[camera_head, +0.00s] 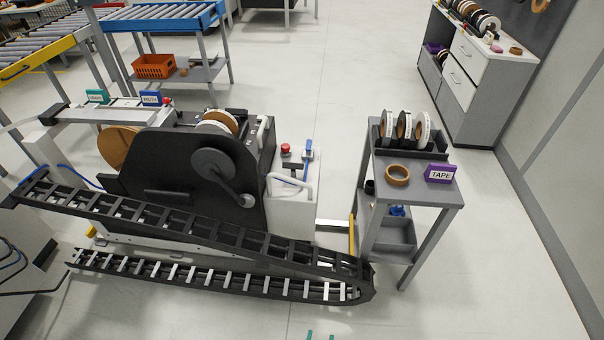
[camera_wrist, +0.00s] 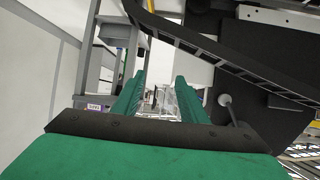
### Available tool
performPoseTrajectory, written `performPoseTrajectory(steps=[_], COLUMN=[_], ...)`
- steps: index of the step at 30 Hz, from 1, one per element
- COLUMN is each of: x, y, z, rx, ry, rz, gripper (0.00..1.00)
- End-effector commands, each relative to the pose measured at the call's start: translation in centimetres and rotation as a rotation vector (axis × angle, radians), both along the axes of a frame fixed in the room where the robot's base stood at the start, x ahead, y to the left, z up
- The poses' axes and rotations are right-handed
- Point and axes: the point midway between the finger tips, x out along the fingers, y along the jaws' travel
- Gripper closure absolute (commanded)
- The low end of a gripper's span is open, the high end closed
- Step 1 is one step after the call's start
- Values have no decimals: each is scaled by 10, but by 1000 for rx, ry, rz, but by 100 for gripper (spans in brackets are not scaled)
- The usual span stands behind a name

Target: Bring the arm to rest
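My gripper (camera_wrist: 160,78) shows in the wrist view, with two green fingers standing apart. Nothing is held between them; background shows through the gap. In the head view only two small green tips of my gripper (camera_head: 320,336) show at the bottom edge, over bare floor. The rest of my arm is out of the head view. In the wrist view the picture is turned, with a grey stand to the left of the fingers and the dark machine to the right.
A black cable chain (camera_head: 210,279) runs just beyond my gripper, before the edge banding machine (camera_head: 190,165). The tape stand (camera_head: 415,190) bears tape rolls, a brown ring (camera_head: 398,174) and a purple TAPE sign (camera_head: 440,173). A grey cabinet (camera_head: 470,85) stands by the right wall. Floor (camera_head: 480,270) is clear at lower right.

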Motion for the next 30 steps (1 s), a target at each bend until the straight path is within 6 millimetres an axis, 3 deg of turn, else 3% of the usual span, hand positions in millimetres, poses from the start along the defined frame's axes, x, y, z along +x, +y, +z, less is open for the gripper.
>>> performPoseTrajectory(steps=[1,6,15,21,30], x=[-18,-62,-124,-143,-145], y=[9,30,47,49,49], z=[8,47,131,167,174], rx=[2,2,-14,-25,-29], ry=[-12,-80,-207,-258,-268], rz=[29,108,194,212,215], gripper=[61,61,61,61,61])
